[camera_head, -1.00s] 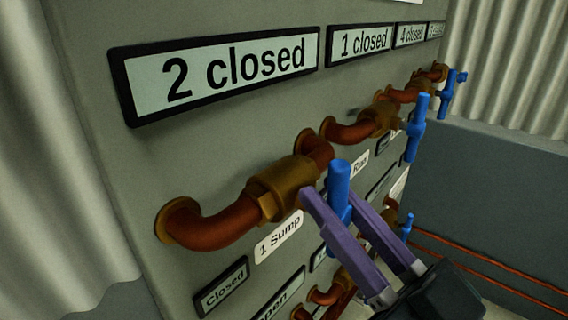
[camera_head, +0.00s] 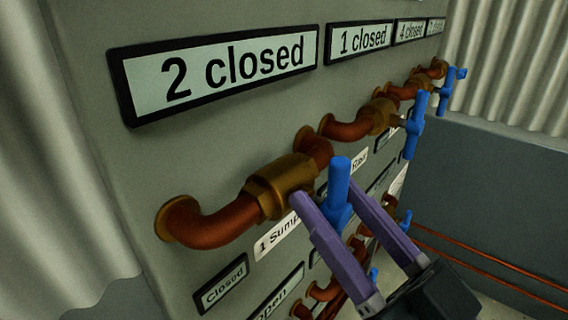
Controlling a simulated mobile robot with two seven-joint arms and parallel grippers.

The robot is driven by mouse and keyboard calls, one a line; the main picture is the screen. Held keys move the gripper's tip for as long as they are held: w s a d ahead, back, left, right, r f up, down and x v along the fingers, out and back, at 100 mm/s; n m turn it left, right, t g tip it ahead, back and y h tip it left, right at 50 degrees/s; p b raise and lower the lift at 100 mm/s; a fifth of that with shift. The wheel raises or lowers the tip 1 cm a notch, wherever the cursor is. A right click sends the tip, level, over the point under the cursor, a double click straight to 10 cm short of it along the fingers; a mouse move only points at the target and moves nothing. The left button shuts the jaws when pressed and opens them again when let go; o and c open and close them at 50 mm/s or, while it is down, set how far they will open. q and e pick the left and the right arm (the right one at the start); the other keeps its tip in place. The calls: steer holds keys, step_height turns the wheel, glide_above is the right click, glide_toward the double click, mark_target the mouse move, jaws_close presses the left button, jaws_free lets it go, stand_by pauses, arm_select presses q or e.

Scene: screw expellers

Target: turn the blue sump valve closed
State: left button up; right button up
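The sump valve is a brass body (camera_head: 281,187) on a copper pipe, above a white label reading "1 Sump" (camera_head: 280,238). Its blue handle (camera_head: 339,192) stands upright at the right end of the valve. My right gripper (camera_head: 327,190) has two purple fingers reaching up from the lower right. The fingers are apart, one on each side of the blue handle, with the handle's lower part between them. Whether they touch it I cannot tell. My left gripper is not in view.
More valves with blue handles (camera_head: 415,125) line the grey panel (camera_head: 110,75) to the right. Signs "2 closed" (camera_head: 220,70) and "1 closed" (camera_head: 360,42) sit above. Another valve row is partly hidden below. Corrugated walls stand at both sides.

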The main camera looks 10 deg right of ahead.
steer(key=shift+s, duration=0.1)
steer(key=b+v, duration=0.3)
steer(key=v, duration=0.6)
steer(key=shift+s+d+b, duration=0.2)
steer(key=shift+s+b, duration=0.1)
steer(key=shift+f, duration=0.1)
